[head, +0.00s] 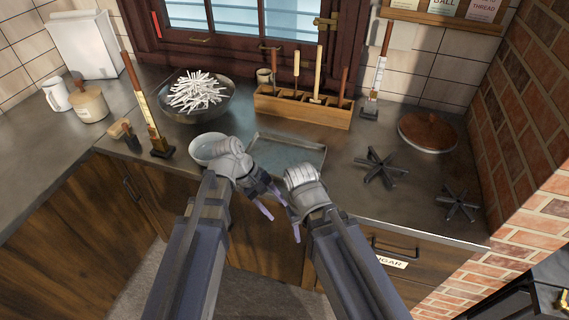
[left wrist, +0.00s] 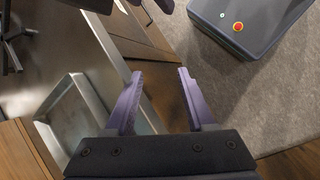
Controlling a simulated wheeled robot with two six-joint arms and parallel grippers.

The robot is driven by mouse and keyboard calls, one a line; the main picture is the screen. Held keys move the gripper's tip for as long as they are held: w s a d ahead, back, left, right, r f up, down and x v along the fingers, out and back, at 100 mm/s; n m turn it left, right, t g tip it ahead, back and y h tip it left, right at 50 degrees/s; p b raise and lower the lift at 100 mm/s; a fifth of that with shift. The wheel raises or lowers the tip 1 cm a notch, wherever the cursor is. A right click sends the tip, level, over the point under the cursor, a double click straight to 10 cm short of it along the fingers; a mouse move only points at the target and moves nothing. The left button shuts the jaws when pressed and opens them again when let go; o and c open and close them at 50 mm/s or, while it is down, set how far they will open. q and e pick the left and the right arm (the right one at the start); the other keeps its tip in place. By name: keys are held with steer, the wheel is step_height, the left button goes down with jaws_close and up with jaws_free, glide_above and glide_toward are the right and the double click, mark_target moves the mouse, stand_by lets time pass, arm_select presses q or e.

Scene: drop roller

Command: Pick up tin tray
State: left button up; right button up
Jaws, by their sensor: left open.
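The tin tray (head: 290,150) is a shallow grey rectangular tray lying flat on the counter near its front edge. Its front left part is hidden behind my left gripper. My left gripper (head: 276,208) is open and empty, in front of the counter edge and apart from the tray. In the left wrist view, the purple fingers of my left gripper (left wrist: 158,100) are spread with nothing between them, and the tray (left wrist: 72,112) shows to their left. My right gripper (head: 296,230) hangs close beside the left one; its finger gap is not clear.
A white bowl (head: 207,149) stands left of the tray, partly behind my left wrist. A large bowl of white sticks (head: 196,94) and a wooden tool rack (head: 304,107) stand behind. Black star-shaped stands (head: 381,168) and a round wooden lid (head: 427,131) lie to the right.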

mark_target(284, 184)
arm_select(q)
steer(key=w+a+r+n+h+b, duration=0.1)
steer(key=w+n+h, duration=0.1)
steer(key=w+n, duration=0.1)
steer(key=w+a+r+n+t+h+b, duration=0.1)
steer(key=w+n+h, duration=0.1)
steer(key=n, duration=0.1)
steer(key=w+a+r+n+t+h+b, duration=0.1)
steer(key=w+n+h, duration=0.1)
steer(key=w+n, duration=0.1)
steer(key=shift+w+r+n, duration=0.3)
steer(key=shift+r+n, duration=0.05)
steer(key=shift+n, duration=0.25)
steer(key=shift+w+a+r+n+h, duration=0.15)
steer(key=shift+w+r+n+h, duration=0.15)
steer(key=shift+r+n, duration=0.15)
steer(key=shift+b+x, duration=0.7)
steer(key=shift+x, duration=0.4)
steer(key=shift+d+f, duration=0.15)
steer(key=shift+d, duration=0.1)
steer(key=b+x, duration=0.1)
steer(key=x, duration=0.1)
steer(key=b+x, duration=0.1)
steer(key=x, duration=0.1)
steer(key=shift+d+f+b, duration=0.15)
steer(key=shift+f+b, duration=0.2)
steer(key=shift+f, duration=0.05)
steer(key=shift+d, duration=0.25)
arm_select(e)
step_height(284, 184, down, 8)
